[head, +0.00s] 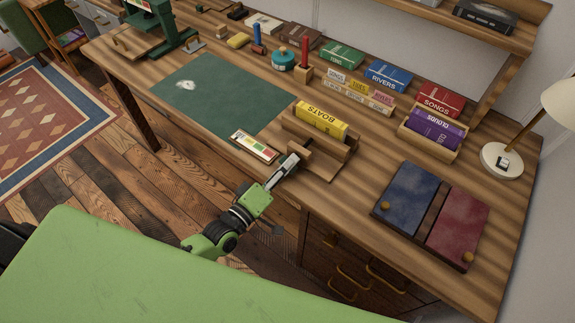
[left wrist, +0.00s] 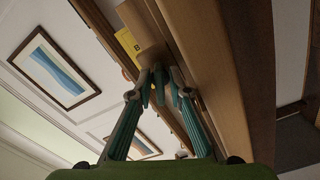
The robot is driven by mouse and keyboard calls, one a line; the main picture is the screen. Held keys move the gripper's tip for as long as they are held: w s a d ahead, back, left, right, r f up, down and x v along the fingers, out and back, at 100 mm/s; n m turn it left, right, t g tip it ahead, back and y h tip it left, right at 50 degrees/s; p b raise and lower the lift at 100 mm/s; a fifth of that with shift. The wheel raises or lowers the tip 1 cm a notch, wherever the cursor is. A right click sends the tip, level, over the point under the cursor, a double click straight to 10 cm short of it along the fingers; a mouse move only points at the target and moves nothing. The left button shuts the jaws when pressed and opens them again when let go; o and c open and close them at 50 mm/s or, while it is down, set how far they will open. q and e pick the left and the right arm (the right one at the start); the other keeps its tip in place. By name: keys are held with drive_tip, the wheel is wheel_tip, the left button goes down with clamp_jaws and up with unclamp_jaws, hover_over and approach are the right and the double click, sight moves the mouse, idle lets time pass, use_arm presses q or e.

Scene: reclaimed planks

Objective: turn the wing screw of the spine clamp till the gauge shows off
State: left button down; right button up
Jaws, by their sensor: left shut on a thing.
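The spine clamp (head: 322,166) is a wooden press near the desk's front edge, with a yellow book marked BOATS (head: 321,119) spine up in it. My left gripper (head: 293,160) is at the clamp's front side, shut on the wing screw, which the fingers mostly hide. In the left wrist view the fingertips (left wrist: 158,82) come together below a wooden part of the clamp (left wrist: 143,30). The gauge (head: 254,147) is a pale plate with coloured bands to the left of the clamp. Its reading is too small to tell. My right gripper is out of view.
A green cutting mat (head: 222,97) lies left of the clamp. A blue and red book cover (head: 432,214) lies to the right. A wooden holder with a purple book (head: 435,129), other books and a lamp (head: 502,160) stand behind and to the right.

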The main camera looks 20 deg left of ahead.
use_arm(q)
drive_tip(key=n, duration=0.2)
drive_tip(key=n+b, duration=0.1)
drive_tip(key=n, duration=0.1)
drive_tip(key=shift+f+n, duration=0.2)
drive_tip(key=shift+n, duration=0.1)
drive_tip(key=shift+r+n+b, duration=0.1)
drive_tip(key=shift+n+b, duration=0.95)
drive_tip(key=shift+n, duration=1.25)
drive_tip(key=c, duration=2.2)
unclamp_jaws()
drive_tip(key=shift+s, duration=0.1)
drive_tip(key=v, duration=1.2)
drive_tip(key=shift+r, duration=0.1)
